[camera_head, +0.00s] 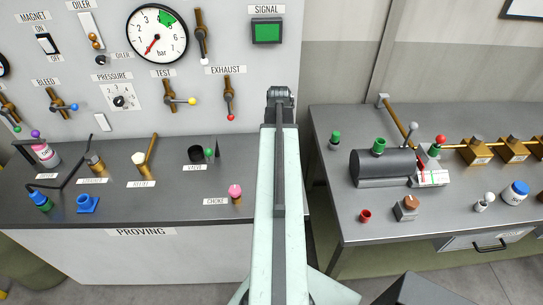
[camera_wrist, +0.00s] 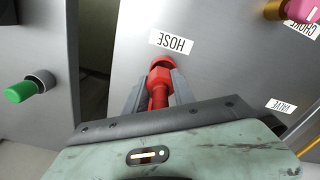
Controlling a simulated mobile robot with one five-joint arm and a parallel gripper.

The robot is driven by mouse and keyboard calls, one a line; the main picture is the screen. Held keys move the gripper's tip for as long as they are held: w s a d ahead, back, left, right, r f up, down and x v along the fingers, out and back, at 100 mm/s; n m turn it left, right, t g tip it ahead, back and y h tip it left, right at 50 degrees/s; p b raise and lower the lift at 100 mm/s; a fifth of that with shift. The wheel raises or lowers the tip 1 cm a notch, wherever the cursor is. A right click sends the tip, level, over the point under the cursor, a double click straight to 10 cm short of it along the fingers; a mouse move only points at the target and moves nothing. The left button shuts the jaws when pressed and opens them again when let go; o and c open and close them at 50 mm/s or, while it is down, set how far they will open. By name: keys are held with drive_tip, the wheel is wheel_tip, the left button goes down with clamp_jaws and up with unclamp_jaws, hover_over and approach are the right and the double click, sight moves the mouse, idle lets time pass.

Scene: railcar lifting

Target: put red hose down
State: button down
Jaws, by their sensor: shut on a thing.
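The red hose (camera_wrist: 158,78) shows in the wrist view as a red fitting with a wider head. My gripper (camera_wrist: 161,88) is shut on it, with one grey finger on each side. The hose is over the grey proving bench top, just by the white HOSE label (camera_wrist: 170,42). I cannot tell whether its end touches the bench. In the head view my own arm hides the hose and the fingers.
The proving bench (camera_head: 120,212) carries a pink choke knob (camera_head: 235,190) and a black valve fitting (camera_head: 196,154). A gap separates it from the right bench (camera_head: 335,205), where a green-capped fitting (camera_head: 335,138) stands near the edge. The gauge panel (camera_head: 235,45) rises behind.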

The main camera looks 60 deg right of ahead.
drive_tip(key=shift+s+f, duration=0.1)
drive_tip(key=shift+f, duration=0.2)
drive_tip(key=shift+w+a, duration=0.2)
drive_tip(key=shift+w, duration=0.25)
drive_tip(key=shift+s, duration=0.1)
drive_tip(key=c, duration=1.1)
unclamp_jaws()
drive_tip(key=shift+f, duration=0.1)
drive_tip(key=shift+o, duration=0.2)
wheel_tip(320, 180, up, 13)
drive_tip(key=p, duration=1.2)
drive_tip(key=shift+f+p, duration=0.15)
drive_tip(key=shift+p, duration=0.25)
drive_tip(key=shift+f, duration=0.1)
